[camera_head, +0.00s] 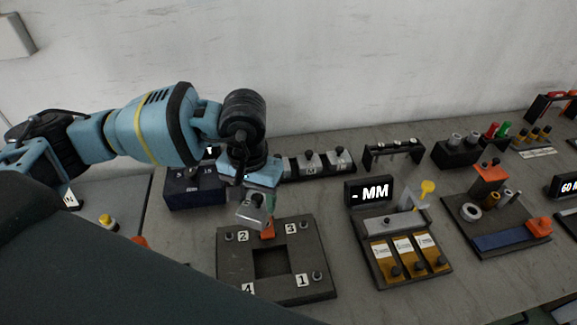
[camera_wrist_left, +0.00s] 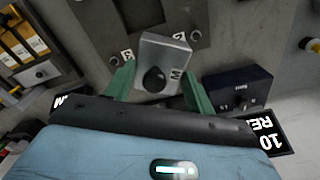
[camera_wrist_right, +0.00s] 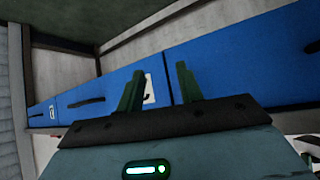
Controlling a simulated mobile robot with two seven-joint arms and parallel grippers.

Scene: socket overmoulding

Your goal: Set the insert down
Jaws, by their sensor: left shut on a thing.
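My left gripper (camera_head: 258,203) is shut on a silver metal insert (camera_head: 252,213) with a black knob. In the left wrist view the insert (camera_wrist_left: 176,50) sits between the green fingers (camera_wrist_left: 160,84) and shows a letter M. The insert is over the back edge of the dark mould plate (camera_head: 232,270), which has a square pocket (camera_head: 271,262) and corner labels 1 to 4. An orange piece (camera_head: 268,231) shows just below the gripper; what it belongs to is unclear. My right gripper (camera_wrist_right: 158,90) is open and empty, away from the bench, facing blue drawers (camera_wrist_right: 215,65).
A rack (camera_head: 318,163) with several similar silver blocks stands behind the plate. A dark blue box (camera_head: 194,192) stands left of it. Right of the plate is a gauge station with an "MM" display (camera_head: 370,192) and yellow trays (camera_head: 408,257). Further right is a fixture with a blue strip (camera_head: 498,240).

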